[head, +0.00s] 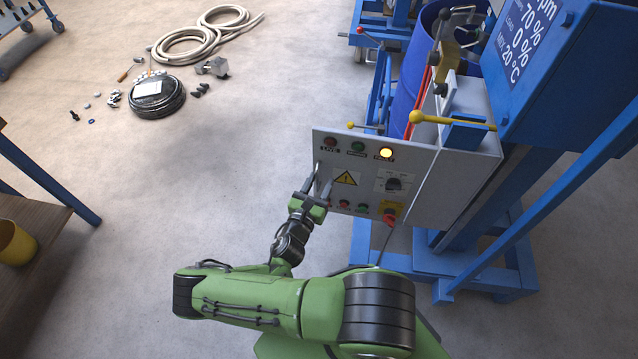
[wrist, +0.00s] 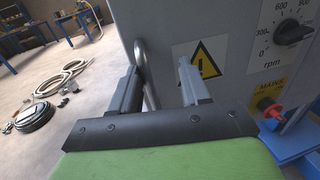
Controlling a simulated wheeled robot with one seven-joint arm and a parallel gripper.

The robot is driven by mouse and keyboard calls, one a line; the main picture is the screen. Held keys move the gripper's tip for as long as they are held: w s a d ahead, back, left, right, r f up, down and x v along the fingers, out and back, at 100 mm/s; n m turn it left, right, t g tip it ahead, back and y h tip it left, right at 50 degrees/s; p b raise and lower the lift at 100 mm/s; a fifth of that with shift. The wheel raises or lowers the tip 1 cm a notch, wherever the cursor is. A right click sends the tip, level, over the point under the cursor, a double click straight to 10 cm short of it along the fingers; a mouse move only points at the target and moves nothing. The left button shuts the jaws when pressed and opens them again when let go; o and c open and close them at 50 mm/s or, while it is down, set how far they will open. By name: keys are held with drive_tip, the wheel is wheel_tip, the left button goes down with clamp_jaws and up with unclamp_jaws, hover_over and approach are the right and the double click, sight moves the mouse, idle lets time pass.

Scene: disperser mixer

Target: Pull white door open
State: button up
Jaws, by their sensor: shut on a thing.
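The white door (head: 365,160) is the light grey front panel of a control box, with lamps, a yellow warning triangle and a dial. It fills the right of the wrist view (wrist: 165,25). A thin metal handle (wrist: 141,49) stands upright near its left edge. My gripper (head: 321,178) is at that left edge, with its fingers reaching toward the panel.
The blue mixer frame (head: 480,285) and a blue drum (head: 407,80) stand right of and behind the box. A wooden table (head: 30,215) is at the left. Floor left of the door is clear; hoses (head: 190,45) lie farther back.

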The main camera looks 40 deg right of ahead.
wheel_tip(320, 180, up, 10)
drive_tip(key=p, duration=0.3)
drive_tip(key=shift+s+d+f, duration=0.1)
drive_tip(key=s+a+r+m+g+y, duration=0.2)
drive_tip(key=s+a+r+m+y, duration=0.5)
drive_tip(key=r+m, duration=0.5)
drive_tip(key=s+a+r+m+g+y, duration=0.2)
drive_tip(key=s+a+r+m+y, duration=0.6)
drive_tip(key=s+r+m, duration=0.4)
drive_tip(key=shift+s+a+r+m, duration=0.15)
drive_tip(key=shift+a+r+m, duration=0.1)
drive_tip(key=shift+r+m, duration=0.05)
